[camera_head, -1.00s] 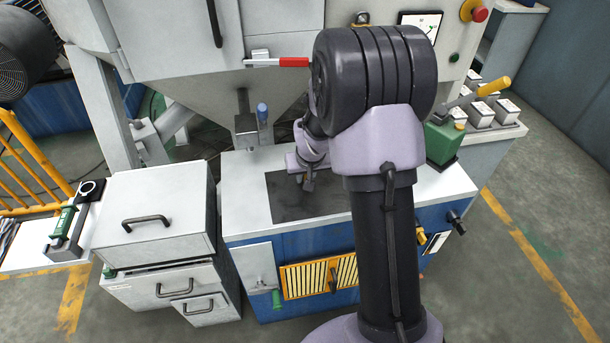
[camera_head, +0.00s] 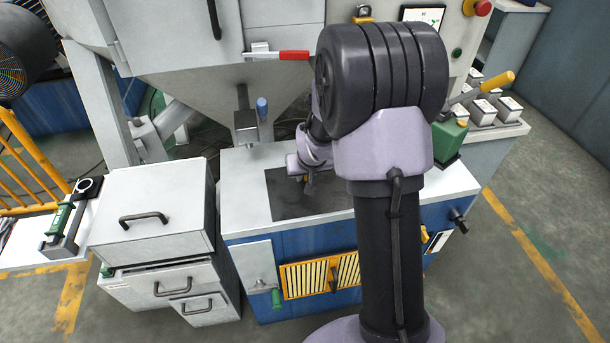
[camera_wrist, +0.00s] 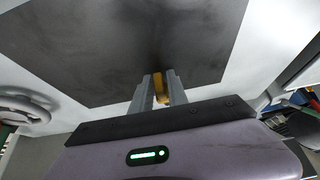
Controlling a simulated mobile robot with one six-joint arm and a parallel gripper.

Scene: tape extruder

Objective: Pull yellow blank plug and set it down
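My gripper (camera_wrist: 160,78) points down over the dark plate (camera_wrist: 60,40) on the machine's white top. Its two grey fingers are close together with the yellow blank plug (camera_wrist: 160,90) between them. The plug appears pinched, with its lower end hidden. In the head view my gripper (camera_head: 309,187) is small and partly hidden by my wrist, low over the dark plate (camera_head: 285,208). I cannot tell whether the plug touches the plate.
A blue-capped post (camera_head: 262,110) and a hopper (camera_head: 235,85) stand behind the plate. A red-handled lever (camera_head: 292,56) is above. A green block (camera_head: 449,140) with a yellow handle is to the right. A grey drawer cabinet (camera_head: 150,215) is to the left. The plate's left part is clear.

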